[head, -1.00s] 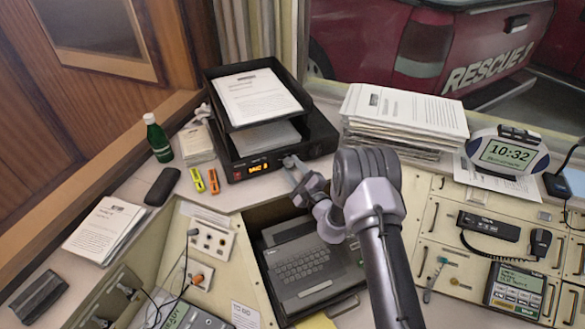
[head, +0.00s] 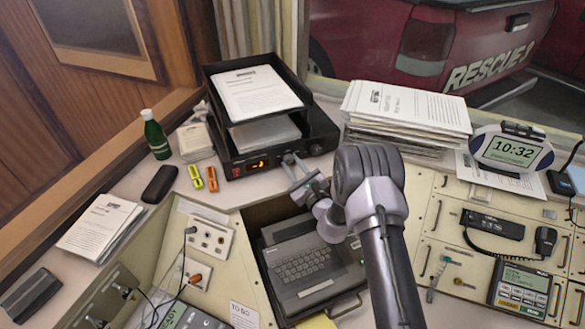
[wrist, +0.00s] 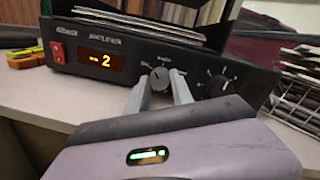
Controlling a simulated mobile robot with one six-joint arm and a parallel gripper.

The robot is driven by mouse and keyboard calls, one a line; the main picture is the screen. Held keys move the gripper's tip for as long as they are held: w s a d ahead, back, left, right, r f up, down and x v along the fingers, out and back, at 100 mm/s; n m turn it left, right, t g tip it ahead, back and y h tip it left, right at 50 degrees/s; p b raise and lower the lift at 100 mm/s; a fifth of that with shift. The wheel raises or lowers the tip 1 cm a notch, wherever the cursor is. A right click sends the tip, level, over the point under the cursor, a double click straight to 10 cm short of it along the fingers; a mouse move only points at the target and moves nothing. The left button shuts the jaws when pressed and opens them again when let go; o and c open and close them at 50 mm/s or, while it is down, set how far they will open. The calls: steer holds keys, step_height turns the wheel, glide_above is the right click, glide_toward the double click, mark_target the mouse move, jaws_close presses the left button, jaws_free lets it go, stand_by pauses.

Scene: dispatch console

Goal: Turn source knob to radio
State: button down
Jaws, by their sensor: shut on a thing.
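The black amplifier (head: 233,168) stands on the desk under a paper tray. Its front shows clearly in the wrist view (wrist: 75,35), with a red switch at left and an orange display (wrist: 102,60) that seems to read "-- 2". The source knob (wrist: 160,78) is a small grey knob right of the display, with small labels around it that I cannot read surely. My gripper (wrist: 160,88) has one finger on each side of this knob and is shut on it. In the head view my gripper (head: 291,161) is at the amplifier's front.
A larger black knob (wrist: 217,84) sits close to the right of my fingers. Yellow and orange markers (head: 212,179) lie left of the amplifier. A paper stack (head: 405,115) stands to the right. A laptop-like keyboard unit (head: 300,265) sits in a recess below my gripper.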

steer(key=m+b, duration=0.1)
steer(key=m, duration=0.2)
steer(key=shift+f+m, duration=0.1)
steer(key=shift+m, duration=0.2)
steer(key=shift+m+t, duration=0.3)
steer(key=shift+m, duration=1.6)
steer(key=c, duration=1.4)
jaws_free()
steer(key=v, duration=1.7)
steer(key=shift+s+a+b, duration=0.1)
steer(key=shift+s+b, duration=0.2)
